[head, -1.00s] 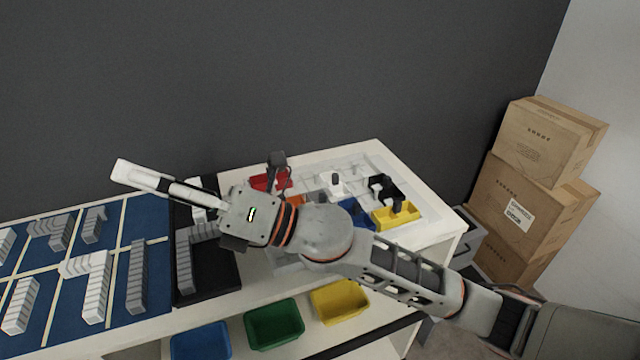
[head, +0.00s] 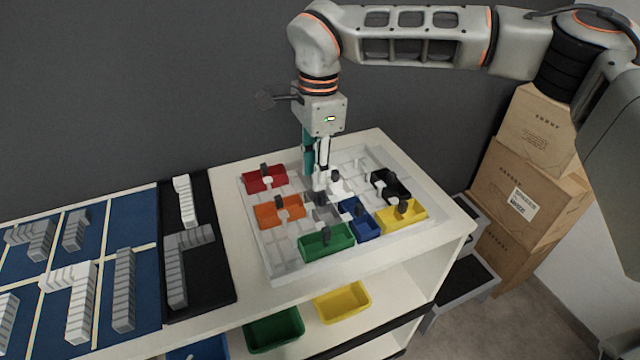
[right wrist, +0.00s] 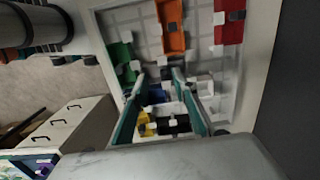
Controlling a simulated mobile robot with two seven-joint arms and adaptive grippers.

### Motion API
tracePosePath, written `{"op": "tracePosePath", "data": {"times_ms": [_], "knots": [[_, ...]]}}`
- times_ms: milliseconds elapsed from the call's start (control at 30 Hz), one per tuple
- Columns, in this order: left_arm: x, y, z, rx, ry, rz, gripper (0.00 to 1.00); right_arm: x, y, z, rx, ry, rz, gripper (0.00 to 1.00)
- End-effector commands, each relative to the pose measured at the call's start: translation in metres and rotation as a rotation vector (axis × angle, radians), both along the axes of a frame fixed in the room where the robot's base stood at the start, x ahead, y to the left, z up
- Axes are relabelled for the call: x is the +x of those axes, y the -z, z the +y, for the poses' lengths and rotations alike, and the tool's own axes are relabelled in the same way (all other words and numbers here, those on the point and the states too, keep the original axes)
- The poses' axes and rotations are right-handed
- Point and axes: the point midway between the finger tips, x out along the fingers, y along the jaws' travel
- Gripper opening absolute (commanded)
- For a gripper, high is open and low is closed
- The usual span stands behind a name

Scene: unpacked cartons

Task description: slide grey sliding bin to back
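The grey sliding bin (head: 327,213) sits in the middle of the white tray (head: 270,262) on the shelf top, between the orange and blue bins. My right gripper (head: 316,176) points down just above and behind it in the head view. Its two fingers are apart. In the right wrist view the fingers (right wrist: 159,72) also stand apart, with the grey bin's area between and below them; whether they touch its handle I cannot tell. My left gripper is not in view.
Red (head: 265,180), orange (head: 279,211), green (head: 326,243), blue (head: 366,226), yellow (head: 402,218), black (head: 391,186) and white (head: 340,186) bins share the tray. A few empty slots show. Cartons (head: 527,190) stand at right; blue panels with grey blocks lie at left.

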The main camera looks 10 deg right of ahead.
Motion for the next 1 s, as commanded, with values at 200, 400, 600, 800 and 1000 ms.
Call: {"op": "tracePosePath", "data": {"times_ms": [200, 400, 600, 800, 1000], "knots": [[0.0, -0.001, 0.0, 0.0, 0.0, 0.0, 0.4, 0.007, -0.002, -0.02, -0.057, 0.026, -0.012, 0.28], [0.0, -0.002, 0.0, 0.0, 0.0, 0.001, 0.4, 0.006, 0.027, -0.019, -0.053, 0.025, -0.01, 0.28], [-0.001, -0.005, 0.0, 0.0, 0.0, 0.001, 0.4, 0.007, 0.054, -0.019, -0.052, 0.025, -0.011, 0.28], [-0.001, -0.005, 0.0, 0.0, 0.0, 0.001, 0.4, 0.007, 0.067, -0.018, -0.051, 0.025, -0.014, 0.28], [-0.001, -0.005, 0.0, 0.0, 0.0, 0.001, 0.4, 0.007, 0.068, -0.018, -0.051, 0.025, -0.014, 0.28]]}}
